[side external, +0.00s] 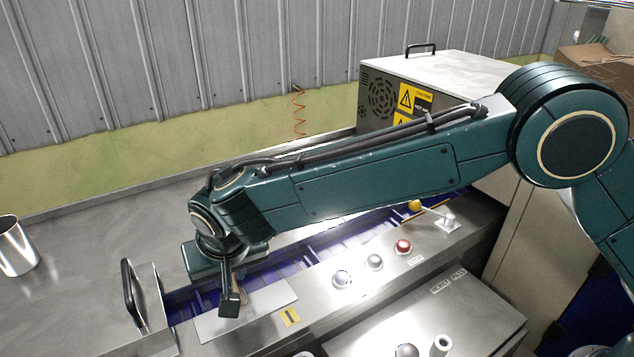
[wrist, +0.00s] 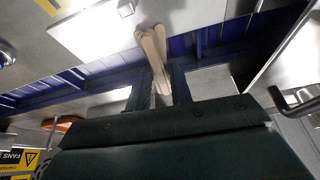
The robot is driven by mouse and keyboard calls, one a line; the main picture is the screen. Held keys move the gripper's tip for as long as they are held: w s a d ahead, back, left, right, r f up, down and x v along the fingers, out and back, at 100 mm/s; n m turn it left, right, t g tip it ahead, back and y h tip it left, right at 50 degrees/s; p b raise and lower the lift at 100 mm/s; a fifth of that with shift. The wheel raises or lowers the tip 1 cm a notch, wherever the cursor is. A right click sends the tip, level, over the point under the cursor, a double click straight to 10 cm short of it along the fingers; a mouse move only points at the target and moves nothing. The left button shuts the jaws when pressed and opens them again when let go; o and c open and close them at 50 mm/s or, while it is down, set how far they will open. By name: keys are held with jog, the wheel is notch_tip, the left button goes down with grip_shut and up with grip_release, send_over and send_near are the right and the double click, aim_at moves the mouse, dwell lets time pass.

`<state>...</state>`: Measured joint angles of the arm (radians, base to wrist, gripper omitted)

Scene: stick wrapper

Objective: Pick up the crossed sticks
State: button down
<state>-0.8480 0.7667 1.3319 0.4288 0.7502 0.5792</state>
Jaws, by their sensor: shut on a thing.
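The crossed sticks (wrist: 151,45) are flat, pale wooden sticks, seen in the wrist view reaching out from between my fingers, with their ends slightly spread. My gripper (wrist: 161,82) is shut on them, one dark finger on each side. In the side external view my gripper (side external: 231,303) points down above the metal plate by the blue channel. Only a small brownish bit of the sticks shows there; the rest is hidden behind the fingers.
The blue channel (side external: 330,251) runs diagonally under my arm. A steel guard with a black handle (side external: 130,293) stands just left of my gripper. Knobs, including a red button (side external: 403,246), line the front panel. A metal cup (side external: 16,247) is far left.

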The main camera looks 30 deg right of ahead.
notch_tip(320, 180, up, 10)
dwell(0.6)
jog(key=shift+w, duration=0.1)
dwell(0.3)
